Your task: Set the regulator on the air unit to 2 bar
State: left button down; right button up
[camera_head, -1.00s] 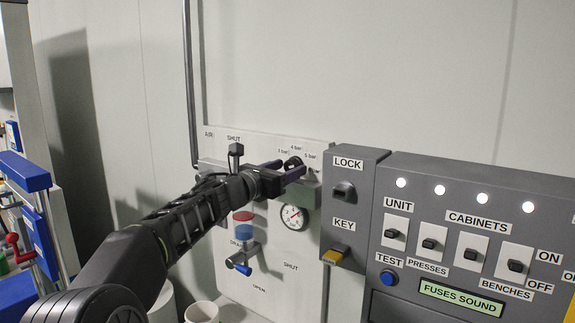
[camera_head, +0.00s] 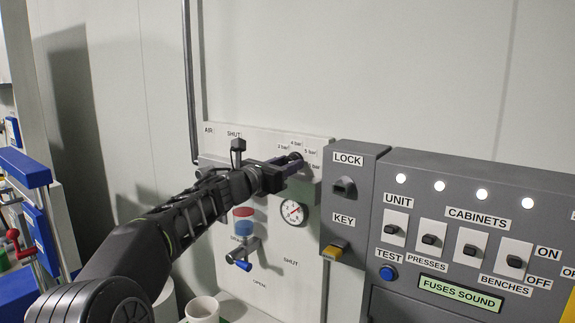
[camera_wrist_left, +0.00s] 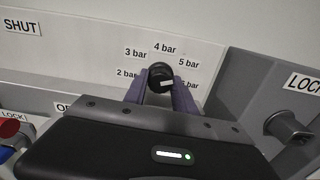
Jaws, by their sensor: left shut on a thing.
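The air unit is a white panel (camera_head: 300,255) with the regulator's black knob near its top right. In the left wrist view the knob (camera_wrist_left: 160,76) sits between my left gripper's purple fingers (camera_wrist_left: 160,95), which are shut on it. A pale mark on the knob's face is at its lower right, toward the 6 bar label. Printed labels from 2 bar to 6 bar arc around it. In the head view my left gripper (camera_head: 290,167) reaches the knob and partly hides it. The round gauge (camera_head: 292,212) below has a red needle; its reading is too small to tell. My right gripper is out of view.
A grey switch box with a LOCK switch (camera_head: 344,187) and a yellow KEY piece (camera_head: 335,250) stands close to the right. A blue-handled drain valve (camera_head: 240,264) is below my arm. A white cup (camera_head: 202,309) stands under the panel.

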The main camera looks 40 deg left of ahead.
pick_arm(q)
jog(key=shift+r+n, duration=0.1)
jog(key=shift+n, duration=0.3)
jog(key=shift+n+p, duration=1.1)
jog(key=shift+n, duration=15.3)
jog(key=c, duration=1)
grip_release()
